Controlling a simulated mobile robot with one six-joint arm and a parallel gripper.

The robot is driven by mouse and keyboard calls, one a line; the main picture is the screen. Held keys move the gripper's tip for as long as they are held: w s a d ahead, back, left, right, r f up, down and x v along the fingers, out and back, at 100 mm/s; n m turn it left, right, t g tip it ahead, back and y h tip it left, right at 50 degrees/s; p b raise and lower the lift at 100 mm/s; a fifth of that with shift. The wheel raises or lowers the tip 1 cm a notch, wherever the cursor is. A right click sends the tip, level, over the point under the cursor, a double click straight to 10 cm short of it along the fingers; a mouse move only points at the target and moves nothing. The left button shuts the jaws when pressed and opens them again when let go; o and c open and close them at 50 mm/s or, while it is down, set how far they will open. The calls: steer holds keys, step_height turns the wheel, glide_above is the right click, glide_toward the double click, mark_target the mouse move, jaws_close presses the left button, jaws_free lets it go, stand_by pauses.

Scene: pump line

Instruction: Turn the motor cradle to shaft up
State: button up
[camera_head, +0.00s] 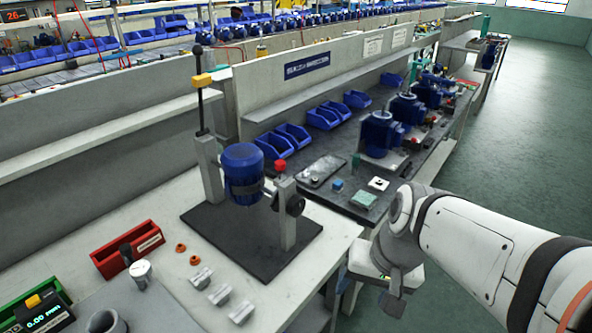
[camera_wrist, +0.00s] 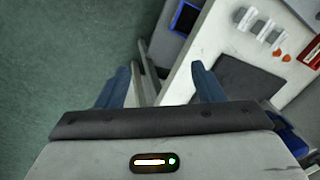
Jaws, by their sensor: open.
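The motor cradle (camera_head: 206,170) has two grey posts on a dark base plate (camera_head: 262,262). A blue motor (camera_head: 243,172) hangs between the posts, its rounded cap upward, and no shaft shows on top. A tall lever with a yellow collar (camera_head: 202,80) stands at the left post. A red knob (camera_head: 280,166) tops the right post, with a black handwheel (camera_head: 291,204) on its side. My gripper (camera_wrist: 165,82) is open and empty, with two blue fingers apart. In the head view it is right of the cradle, off the table edge. The base plate corner also shows in the wrist view (camera_wrist: 250,82).
Behind is a dark bench (camera_head: 340,195) with blue bins (camera_head: 285,140) and several motors. Green floor (camera_head: 530,120) is clear at right.

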mark_target(300, 208)
steer(key=shift+o, duration=1)
steer(key=w+a+f+m+g+y+b, duration=0.1)
steer(key=a+f+m+y+b, duration=0.1)
steer(key=a+f+m+y, duration=0.1)
steer(key=shift+w+a+f+m+y, duration=0.25)
steer(key=shift+w+a+m+y, duration=0.2)
steer(key=shift+a, duration=0.8)
steer(key=w+a+m+t+y+b, duration=0.2)
steer(key=w+a+m+y+b, duration=0.2)
steer(key=w+a+m+y, duration=0.15)
steer(key=w+d+m+t+y+b, duration=0.1)
steer(key=w+m+t, duration=0.1)
steer(key=w+m, duration=0.2)
steer(key=w+d+m+t+b, duration=0.1)
steer(key=w+m+t, duration=0.2)
steer(key=w, duration=0.2)
steer(key=w+d+m+t+y+b, duration=0.1)
steer(key=w+m+t, duration=0.2)
steer(key=w+m, duration=0.1)
steer(key=shift+w+d+f+m+y, duration=0.2)
steer(key=shift+w+d+m+y, duration=0.1)
steer(key=shift+w, duration=0.25)
steer(key=shift+w+a+t, duration=0.1)
steer(key=shift+w+t, duration=0.2)
steer(key=x, duration=0.7)
steer(key=shift+a+r, duration=0.1)
steer(key=shift+a, duration=0.05)
steer(key=shift+c, duration=0.4)
